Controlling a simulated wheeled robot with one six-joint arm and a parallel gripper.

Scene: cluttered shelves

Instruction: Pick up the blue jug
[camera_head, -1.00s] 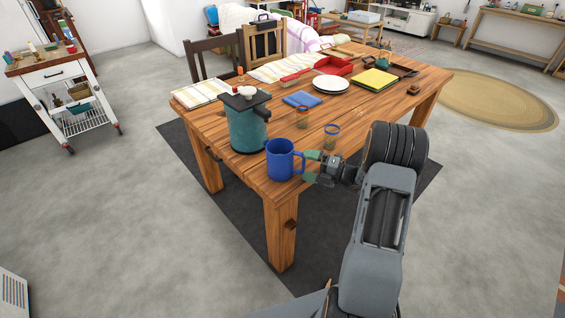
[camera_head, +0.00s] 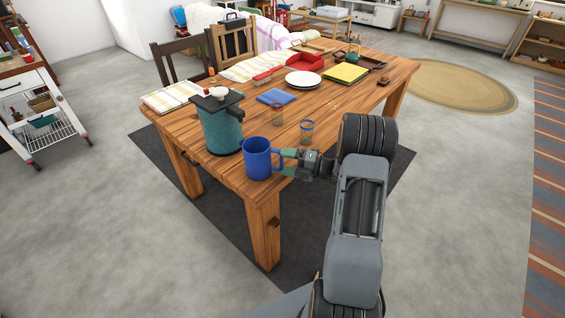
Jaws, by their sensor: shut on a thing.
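The blue jug (camera_head: 257,158) is upright at the near corner of the wooden table (camera_head: 262,203). Its handle points right, toward my gripper (camera_head: 285,160). My gripper comes in from the right and is shut on the jug's handle; the green fingertips are at the handle. I cannot tell whether the jug's base touches the table top or is slightly above it.
A teal canister (camera_head: 220,125) with a dark lid stands close behind the jug on the left. Two glass tumblers (camera_head: 306,132) stand behind my gripper. A blue cloth (camera_head: 276,96), white plates (camera_head: 303,80) and a yellow item (camera_head: 346,73) lie farther back.

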